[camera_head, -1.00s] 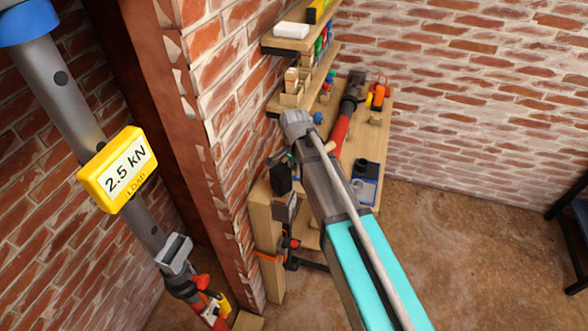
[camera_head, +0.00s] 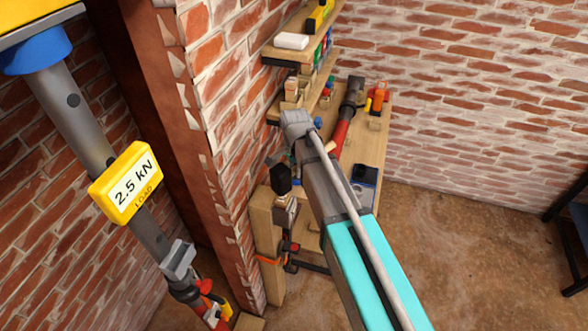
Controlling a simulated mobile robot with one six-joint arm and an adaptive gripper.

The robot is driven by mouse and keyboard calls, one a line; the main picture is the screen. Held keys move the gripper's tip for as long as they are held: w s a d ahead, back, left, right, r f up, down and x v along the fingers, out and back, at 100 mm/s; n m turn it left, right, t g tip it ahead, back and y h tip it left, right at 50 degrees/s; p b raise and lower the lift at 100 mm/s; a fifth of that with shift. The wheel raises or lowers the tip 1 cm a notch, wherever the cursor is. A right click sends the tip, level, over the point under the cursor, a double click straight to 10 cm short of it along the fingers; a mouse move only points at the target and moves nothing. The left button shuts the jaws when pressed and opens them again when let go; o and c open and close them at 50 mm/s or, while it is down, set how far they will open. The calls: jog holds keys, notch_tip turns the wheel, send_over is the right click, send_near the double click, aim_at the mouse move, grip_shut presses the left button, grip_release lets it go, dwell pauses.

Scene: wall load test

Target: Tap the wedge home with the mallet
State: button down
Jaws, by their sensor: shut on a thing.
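My gripper (camera_head: 283,157) is partly hidden behind my arm, near the brick wall's edge. It is shut on what looks like the mallet (camera_head: 281,180). The mallet's black head hangs close to the top of a wooden post (camera_head: 265,225), and a pale handle end shows on the other side of my arm. I cannot tell whether the head touches anything. A grey block sits beside the post just below the head. I cannot make out the wedge. A grey prop (camera_head: 75,105) slants at left, with a yellow load display (camera_head: 126,183) reading 2.5 kN.
A wooden bench (camera_head: 372,145) stands behind my arm, with a red-and-grey tool (camera_head: 347,112) and an orange item (camera_head: 379,94) on it. Wall shelves (camera_head: 290,55) hold small boxes and bottles. An orange-banded clamp is on the post.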

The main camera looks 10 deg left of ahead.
jog(key=shift+r+p, duration=2.25)
jog(key=shift+r, duration=0.25)
